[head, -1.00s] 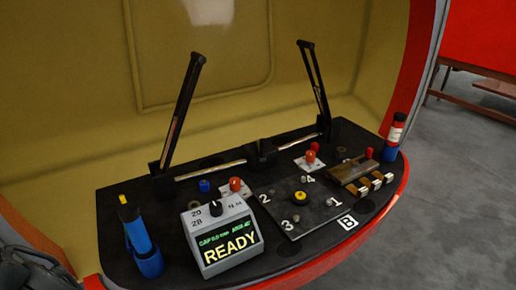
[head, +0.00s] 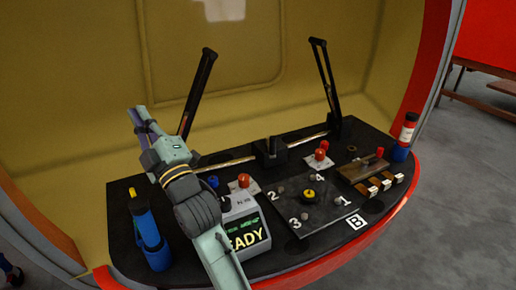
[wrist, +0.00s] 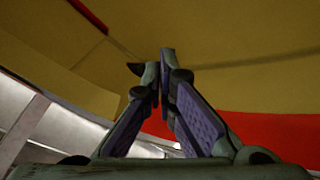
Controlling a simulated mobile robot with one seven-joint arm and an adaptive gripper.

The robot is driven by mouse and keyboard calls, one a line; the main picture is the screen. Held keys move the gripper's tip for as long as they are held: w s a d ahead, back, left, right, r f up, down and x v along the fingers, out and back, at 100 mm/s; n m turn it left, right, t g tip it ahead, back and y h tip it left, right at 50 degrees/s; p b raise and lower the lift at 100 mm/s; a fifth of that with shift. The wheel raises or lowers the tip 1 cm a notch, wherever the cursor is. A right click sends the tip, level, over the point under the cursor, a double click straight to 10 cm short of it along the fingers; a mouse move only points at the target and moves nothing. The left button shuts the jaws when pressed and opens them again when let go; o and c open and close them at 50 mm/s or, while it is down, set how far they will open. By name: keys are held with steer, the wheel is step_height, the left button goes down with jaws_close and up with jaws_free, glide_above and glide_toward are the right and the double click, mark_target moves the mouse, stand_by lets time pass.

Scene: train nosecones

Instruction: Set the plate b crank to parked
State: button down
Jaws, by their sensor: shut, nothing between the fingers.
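The dark square plate (head: 318,220) with a "B" label (head: 355,222) at its front right corner lies on the console. It carries several small grey studs beside the numbers 1 to 4. A round yellow and black knob (head: 309,196) sits at its middle; I cannot make out a crank arm or its direction. My gripper (head: 136,114) is shut and empty, raised over the left part of the console and pointing up and left, well away from the plate. In the wrist view my fingers (wrist: 157,75) meet at their tips against the yellow wall.
A grey display box (head: 245,228) is partly hidden by my arm. Two tall black levers (head: 196,98) (head: 325,85) stand behind. A wooden block with a red handle (head: 378,154) lies right of the plate.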

steer(key=w+d+f+t+h, duration=0.1)
steer(key=w+d+f+h, duration=0.5)
steer(key=w+d+f, duration=0.4)
steer(key=g+h, duration=0.1)
steer(key=h, duration=0.5)
glide_toward(271, 140)
steer(key=s+a+f, duration=0.2)
steer(key=a, duration=0.1)
steer(key=p+x, duration=0.4)
steer(key=x, duration=0.6)
steer(key=shift+w+p, duration=0.2)
steer(key=shift+p, duration=0.2)
steer(key=shift+d+f+b, duration=0.1)
steer(key=shift+d+b, duration=0.05)
steer(key=shift+b, duration=0.25)
